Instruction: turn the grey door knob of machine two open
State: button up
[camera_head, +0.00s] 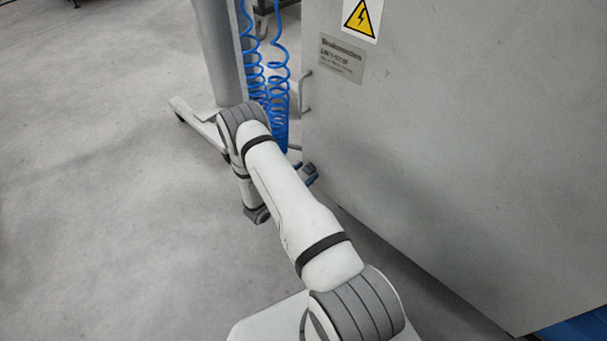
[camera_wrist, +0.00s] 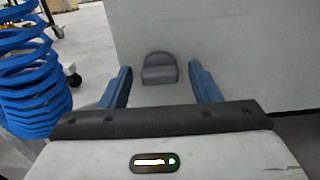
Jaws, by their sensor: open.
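In the wrist view a dark grey door knob (camera_wrist: 159,75) sits on the light grey face of a machine cabinet (camera_wrist: 230,35). It has a rounded top and a wider lower part. My gripper (camera_wrist: 160,68) is open, with one blue finger to the left of the knob and one to the right, gaps showing on both sides. How far the fingertips are from the cabinet face is hard to tell. In the head view the cabinet (camera_head: 460,130) fills the right side, my gripper (camera_head: 310,173) is partly visible at its lower left edge, and the knob is hidden.
Blue coiled hoses (camera_head: 275,85) hang by a grey column (camera_head: 217,50) just left of the cabinet; they also show close to my gripper in the wrist view (camera_wrist: 30,75). A bar handle (camera_head: 306,92) juts from the cabinet's edge. Floor at left is clear.

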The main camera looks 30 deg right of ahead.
jog(key=shift+c, duration=0.6)
jog(key=c, duration=0.9)
jog(key=shift+o, duration=0.2)
jog(key=shift+m, duration=0.3)
jog(key=m+b, duration=0.4)
jog(key=m, duration=0.9)
jog(key=shift+s+f+m, duration=0.1)
jog(key=shift+f+m, duration=0.05)
jog(key=shift+m, duration=0.15)
jog(key=shift+m+b, duration=0.7)
jog(key=shift+m, duration=1.1)
